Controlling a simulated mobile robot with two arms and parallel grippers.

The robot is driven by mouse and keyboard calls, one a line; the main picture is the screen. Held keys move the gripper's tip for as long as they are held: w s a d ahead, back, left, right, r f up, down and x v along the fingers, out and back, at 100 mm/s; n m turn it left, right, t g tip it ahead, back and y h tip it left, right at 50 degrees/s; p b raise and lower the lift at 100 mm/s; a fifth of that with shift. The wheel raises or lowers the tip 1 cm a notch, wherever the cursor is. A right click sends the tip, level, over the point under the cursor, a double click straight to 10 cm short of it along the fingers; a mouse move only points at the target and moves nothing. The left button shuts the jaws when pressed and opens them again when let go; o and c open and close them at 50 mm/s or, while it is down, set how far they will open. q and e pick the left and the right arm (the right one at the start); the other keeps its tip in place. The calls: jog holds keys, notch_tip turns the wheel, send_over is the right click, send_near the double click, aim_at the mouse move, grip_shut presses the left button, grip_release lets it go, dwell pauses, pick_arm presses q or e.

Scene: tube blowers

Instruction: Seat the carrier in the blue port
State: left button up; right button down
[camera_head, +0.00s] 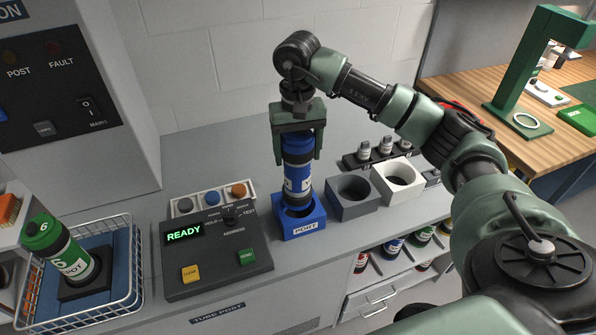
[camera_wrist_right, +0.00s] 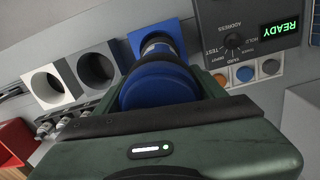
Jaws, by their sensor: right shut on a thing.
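The carrier (camera_head: 298,174) is a blue cylinder with dark bands and a white label. My right gripper (camera_head: 297,156) is shut on it from above and holds it nearly upright. The carrier's lower end is at the opening of the blue port (camera_head: 304,229), a blue block with a white label on the counter. I cannot tell how deep the lower end is in the opening. In the right wrist view the carrier's blue top (camera_wrist_right: 158,88) fills the space between the fingers, with the blue port (camera_wrist_right: 147,33) beyond it. My left gripper is not in view.
A grey port (camera_head: 353,196) and a white port (camera_head: 398,180) stand right of the blue one. A control panel (camera_head: 216,247) reading READY is at its left. A wire basket (camera_head: 130,296) holds a green carrier (camera_head: 72,262). Small bottles stand on a rack (camera_head: 352,161) behind.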

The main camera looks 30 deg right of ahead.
aim_at(298, 174)
jog(key=shift+s+f+b, duration=0.1)
jog(key=shift+f+b, duration=0.3)
jog(key=shift+f, duration=0.85)
notch_tip(298, 174, down, 4)
jog(key=shift+f+b, duration=0.25)
jog(key=shift+b, duration=1)
jog(key=shift+c, duration=0.9)
grip_release()
jog(key=shift+f, duration=0.15)
